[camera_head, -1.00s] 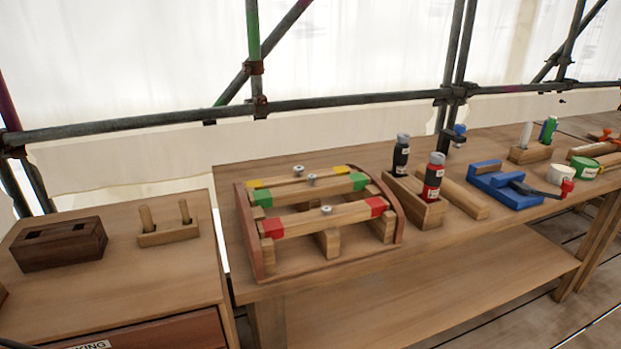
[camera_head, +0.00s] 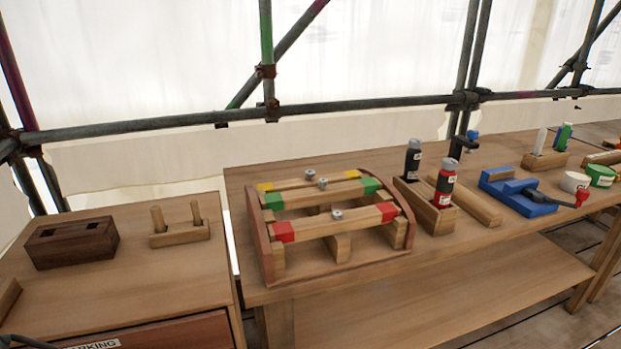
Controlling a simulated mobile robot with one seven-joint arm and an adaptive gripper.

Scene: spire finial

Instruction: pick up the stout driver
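Two upright driver-like tools stand in a wooden holder (camera_head: 411,200) on the long bench. The nearer one (camera_head: 445,186) has a red, black-banded body with a white label and looks thicker. The farther one (camera_head: 412,160) is black with a grey top and a small label. The red one looks like the stout driver, but I cannot read the labels. Both lower ends are hidden inside the holder. My gripper is not clearly in view, and nothing is seen touching either tool.
A wooden rack (camera_head: 262,247) with colour-ended bars stands left of the holder. A blue clamp-like tool (camera_head: 520,197) lies to the right. A dark block (camera_head: 72,243) and a two-peg stand (camera_head: 180,237) sit on the left cabinet. Scaffold pipes (camera_head: 350,105) cross behind.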

